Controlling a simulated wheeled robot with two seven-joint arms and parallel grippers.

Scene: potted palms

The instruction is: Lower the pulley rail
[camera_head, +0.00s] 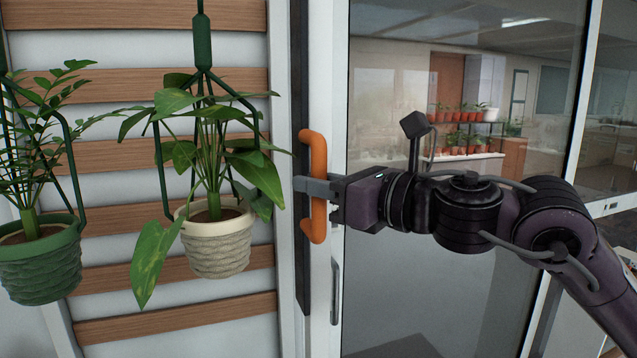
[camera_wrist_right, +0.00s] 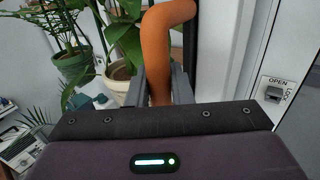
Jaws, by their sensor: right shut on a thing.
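An orange handle (camera_head: 316,150) stands upright on a dark vertical strip between the slatted wall and the glass door. My right gripper (camera_head: 318,188) reaches in from the right and is shut on the handle's middle. In the right wrist view the orange handle (camera_wrist_right: 160,55) rises between the two grey fingers (camera_wrist_right: 163,88). Two potted plants hang to the left: a cream pot (camera_head: 216,243) and a green pot (camera_head: 40,262), each on green hangers. The rail that bears them is out of view above. My left gripper is not in view.
A sliding glass door (camera_head: 440,250) is behind my right arm, with a metal pull (camera_head: 335,292) at its frame. Leaves of the cream pot's plant come close to the handle. A lock marked OPEN (camera_wrist_right: 273,93) shows on the right.

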